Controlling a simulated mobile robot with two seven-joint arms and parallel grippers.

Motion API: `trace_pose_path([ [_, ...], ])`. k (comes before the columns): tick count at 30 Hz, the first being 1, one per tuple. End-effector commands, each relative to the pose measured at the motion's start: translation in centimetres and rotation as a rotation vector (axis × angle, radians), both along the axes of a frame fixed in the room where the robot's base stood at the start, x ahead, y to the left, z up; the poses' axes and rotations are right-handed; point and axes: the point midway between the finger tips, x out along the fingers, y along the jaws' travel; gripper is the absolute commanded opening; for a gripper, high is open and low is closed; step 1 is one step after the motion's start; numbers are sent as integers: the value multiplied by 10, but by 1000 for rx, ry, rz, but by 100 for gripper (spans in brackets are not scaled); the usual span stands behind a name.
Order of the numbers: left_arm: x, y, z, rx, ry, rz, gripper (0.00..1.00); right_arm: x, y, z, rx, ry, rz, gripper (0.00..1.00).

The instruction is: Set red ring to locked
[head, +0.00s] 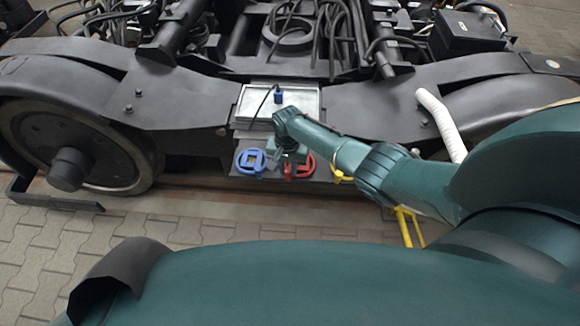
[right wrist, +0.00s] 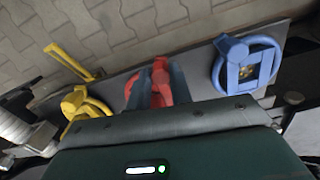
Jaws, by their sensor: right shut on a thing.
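The red ring (head: 303,168) is on the dark panel (head: 237,170) at the front of the bogie, between a blue ring and a yellow one. My right gripper (head: 286,168) is at the red ring and partly covers it. In the right wrist view the red ring's raised part (right wrist: 160,78) sits between the two fingers of my right gripper (right wrist: 158,92), which is shut on it. Most of the ring is hidden behind the fingers and the gripper body. Its locked or unlocked position cannot be read. My left gripper is not in view.
The blue ring (head: 250,162) is close on the left of the gripper. The yellow ring (right wrist: 90,106) is on the other side, with a yellow bar (head: 403,226) near it. A metal box (head: 300,100) with a cable sits above the panel. A white hose (head: 441,122) hangs to the right.

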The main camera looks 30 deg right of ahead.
Motion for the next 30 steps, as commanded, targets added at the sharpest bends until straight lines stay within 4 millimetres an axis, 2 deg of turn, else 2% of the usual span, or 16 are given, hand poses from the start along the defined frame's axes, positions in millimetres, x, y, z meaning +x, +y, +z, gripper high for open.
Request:
trace_pose_path([
  [15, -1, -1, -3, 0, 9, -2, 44, 3, -1, 1, -2, -5, -21, 0],
  [16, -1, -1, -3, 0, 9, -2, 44, 3, -1, 1, -2, -5, -20, 24],
  [23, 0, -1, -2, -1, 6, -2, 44, 2, 0, 1, -1, -3, -19, 43],
  [30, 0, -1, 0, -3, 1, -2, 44, 2, 0, 1, -1, -2, -18, 44],
])
